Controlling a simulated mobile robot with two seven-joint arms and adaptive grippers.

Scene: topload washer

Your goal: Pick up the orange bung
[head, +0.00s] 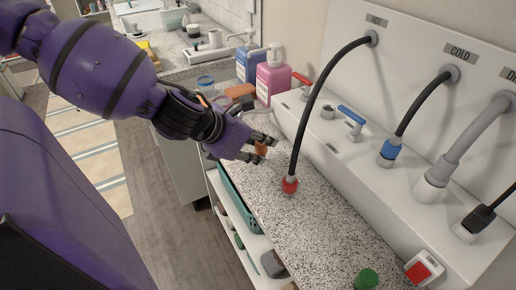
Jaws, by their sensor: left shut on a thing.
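The orange bung (261,149) is small and sits between the fingertips of my left gripper (258,151). My left gripper is shut on it, over the speckled counter (272,201) near its front edge. The fingers hide part of the bung. I cannot tell whether it is clear of the counter. My right gripper is not in view.
A black hose with a red end (290,185) hangs close right of my left gripper. A blue bottle (248,65) and a pink bottle (273,80) stand behind it. A green cap (367,279) lies at the near end. Wall hoses and taps line the right.

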